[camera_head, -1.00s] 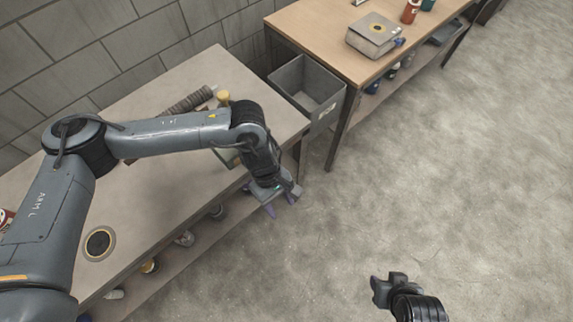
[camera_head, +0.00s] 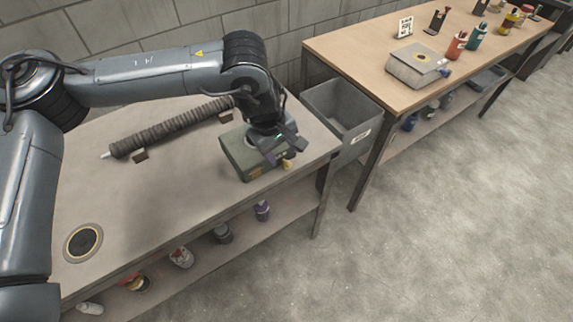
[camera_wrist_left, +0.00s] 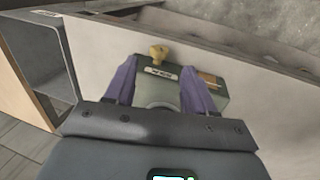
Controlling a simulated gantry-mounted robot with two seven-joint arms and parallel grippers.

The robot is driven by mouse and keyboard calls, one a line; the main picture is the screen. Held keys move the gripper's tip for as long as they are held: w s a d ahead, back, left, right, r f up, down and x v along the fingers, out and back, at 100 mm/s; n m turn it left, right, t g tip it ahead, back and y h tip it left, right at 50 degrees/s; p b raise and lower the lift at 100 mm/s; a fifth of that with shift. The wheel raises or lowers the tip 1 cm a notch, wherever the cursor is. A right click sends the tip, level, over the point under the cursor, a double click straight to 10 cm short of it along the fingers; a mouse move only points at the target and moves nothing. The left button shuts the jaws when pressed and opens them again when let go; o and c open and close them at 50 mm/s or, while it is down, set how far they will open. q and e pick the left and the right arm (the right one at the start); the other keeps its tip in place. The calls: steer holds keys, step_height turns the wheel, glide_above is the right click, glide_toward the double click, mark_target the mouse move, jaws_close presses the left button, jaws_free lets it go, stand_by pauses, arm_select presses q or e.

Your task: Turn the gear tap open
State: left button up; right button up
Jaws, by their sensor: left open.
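A green box (camera_head: 236,148) sits near the right end of the closer table. A small yellow tap knob (camera_head: 288,164) is on its front side. In the left wrist view, the box (camera_wrist_left: 140,85) has a pale label that is too small to read, and the knob (camera_wrist_left: 158,53) sticks out past its edge. My left gripper (camera_head: 279,153) is over the box, close to the knob. Its purple fingers (camera_wrist_left: 157,90) are open and spread over the box, with nothing between them that I can see gripped. My right gripper is out of view.
A dark ribbed tube (camera_head: 170,128) lies on small supports at the closer table's back. A grey bin (camera_head: 338,118) stands between the tables. The wooden table (camera_head: 345,48) holds a box with a blue knob (camera_head: 418,62) and several bottles. A round disc (camera_head: 83,243) is at lower left.

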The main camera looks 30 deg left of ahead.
mark_target(286, 165)
arm_select(q)
steer(key=b+x, duration=0.1)
steer(key=x, duration=0.5)
steer(key=shift+w+d+f+b, duration=0.15)
steer(key=shift+f+b, duration=0.1)
steer(key=shift+b, duration=0.15)
jaws_close()
steer(key=shift+f+t+b, duration=0.15)
steer(key=shift+t+b, duration=0.15)
steer(key=shift+t, duration=0.2)
steer(key=shift+t+h, duration=0.3)
steer(key=shift+h, duration=0.1)
jaws_free()
